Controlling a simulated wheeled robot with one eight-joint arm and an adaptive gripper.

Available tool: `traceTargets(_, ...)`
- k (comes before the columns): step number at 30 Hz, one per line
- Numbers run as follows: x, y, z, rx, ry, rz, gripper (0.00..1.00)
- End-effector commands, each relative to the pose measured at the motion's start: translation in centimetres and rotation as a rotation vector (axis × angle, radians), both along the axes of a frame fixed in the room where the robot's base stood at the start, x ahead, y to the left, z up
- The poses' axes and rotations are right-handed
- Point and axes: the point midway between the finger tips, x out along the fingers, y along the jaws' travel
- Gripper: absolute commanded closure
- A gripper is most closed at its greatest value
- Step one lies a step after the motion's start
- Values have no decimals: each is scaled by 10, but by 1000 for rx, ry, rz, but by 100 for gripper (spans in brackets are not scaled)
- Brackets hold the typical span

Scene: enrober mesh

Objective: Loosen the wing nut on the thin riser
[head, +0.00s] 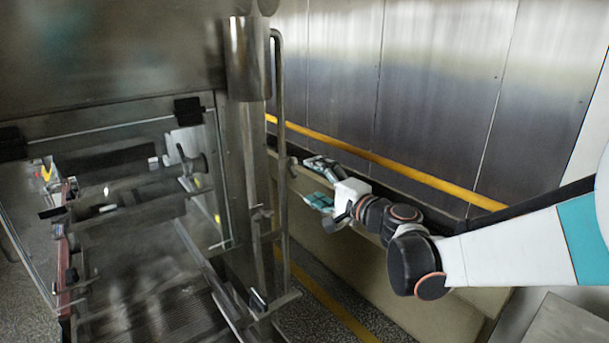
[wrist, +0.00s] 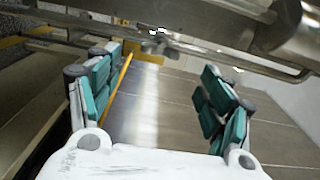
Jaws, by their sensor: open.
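The thin riser (head: 281,120) is a slim steel pipe that stands upright beside a thick steel cylinder and bends over at its top. In the wrist view the riser (wrist: 215,58) crosses the top of the picture. A small winged metal fitting that looks like the wing nut (wrist: 155,44) sits on it, beyond my fingertips. I cannot clearly pick out the wing nut in the head view. My gripper (head: 313,180) is open and empty, just right of the riser. In the wrist view my gripper (wrist: 162,76) shows teal pads wide apart, with the fitting beyond the gap, not between the pads.
The thick steel cylinder (head: 248,60) stands left of the riser, close to it. The machine's open frame (head: 130,200) with rollers and mesh fills the left. A steel wall with a yellow rail (head: 400,165) lies behind my arm. A beige ledge (head: 390,285) runs below it.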

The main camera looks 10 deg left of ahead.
Motion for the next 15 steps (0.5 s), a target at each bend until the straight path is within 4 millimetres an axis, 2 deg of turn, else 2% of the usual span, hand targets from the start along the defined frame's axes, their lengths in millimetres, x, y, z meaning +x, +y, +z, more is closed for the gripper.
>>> traceTargets(6, -14, -17, 0, 0, 0, -1, 27)
traceTargets(15, -16, -18, 0, 0, 0, 0, 27)
